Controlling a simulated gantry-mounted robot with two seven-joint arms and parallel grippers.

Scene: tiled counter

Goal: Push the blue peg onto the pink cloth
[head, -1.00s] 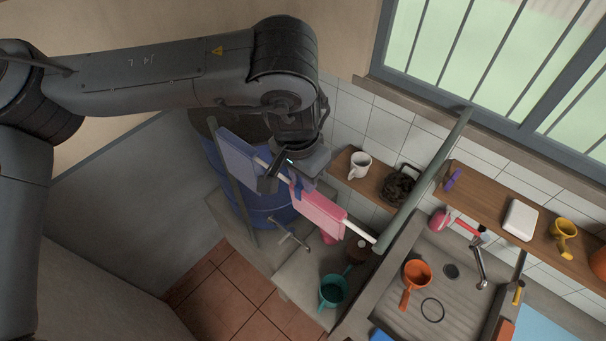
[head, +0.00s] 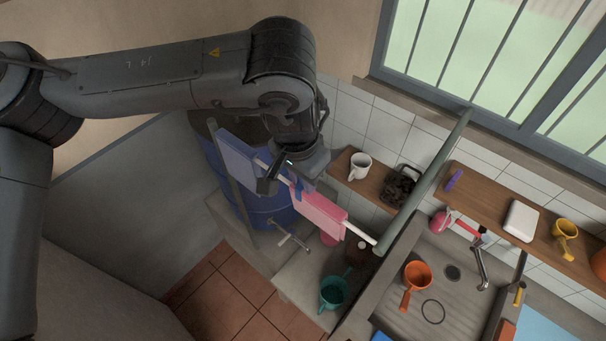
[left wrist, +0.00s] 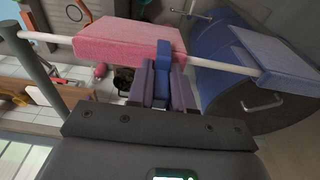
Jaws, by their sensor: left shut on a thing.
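The pink cloth (head: 318,213) hangs folded over a white rod (head: 357,233); it also shows in the left wrist view (left wrist: 120,42). My left gripper (head: 288,184) is at the rod, between the pink cloth and a blue cloth. In the left wrist view its fingers (left wrist: 161,82) are shut on the blue peg (left wrist: 163,56). The peg's far end overlaps the pink cloth near its edge on the blue-cloth side. I cannot tell whether the peg clips the cloth and rod or is only in front of them. In the head view the peg (head: 297,190) is mostly hidden by the gripper.
The blue cloth (head: 236,155) hangs further along the rod, over a blue barrel (head: 262,208). A green-grey pole (head: 425,180) stands at the rod's other end. A shelf with a white mug (head: 359,166) is behind. A teal dipper (head: 333,292) is below.

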